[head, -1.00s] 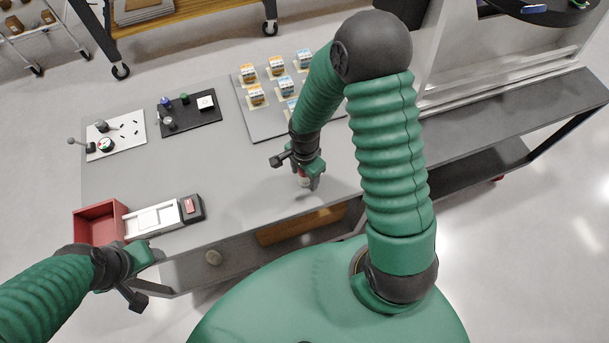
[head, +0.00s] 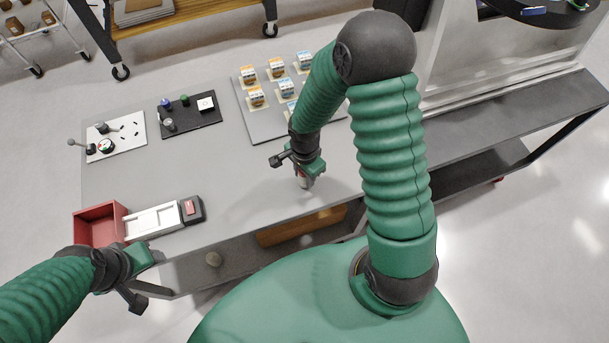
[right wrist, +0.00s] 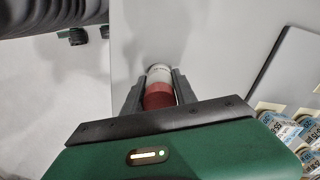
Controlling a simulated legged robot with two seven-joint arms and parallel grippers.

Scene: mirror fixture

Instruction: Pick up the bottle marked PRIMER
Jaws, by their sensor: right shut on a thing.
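In the right wrist view, a small bottle with a red part and a pale whitish end (right wrist: 159,95) sits between the two dark fingers of my right gripper (right wrist: 158,92). No lettering on it is readable, so I cannot confirm PRIMER. In the head view my right gripper (head: 305,180) points down over the grey table near its front edge, shut on the bottle (head: 302,182), which is mostly hidden. I cannot tell whether the bottle touches the table. My left gripper (head: 140,272) is by the front left table edge, apart from the bottle; its jaws are unclear.
A grey board (head: 252,118) with several blue or orange labelled items lies at the back. A red bin (head: 98,222), a white tray (head: 152,222) and a dark box (head: 192,209) stand front left. A white panel (head: 116,134) and dark panel (head: 190,116) lie back left. The table's middle is clear.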

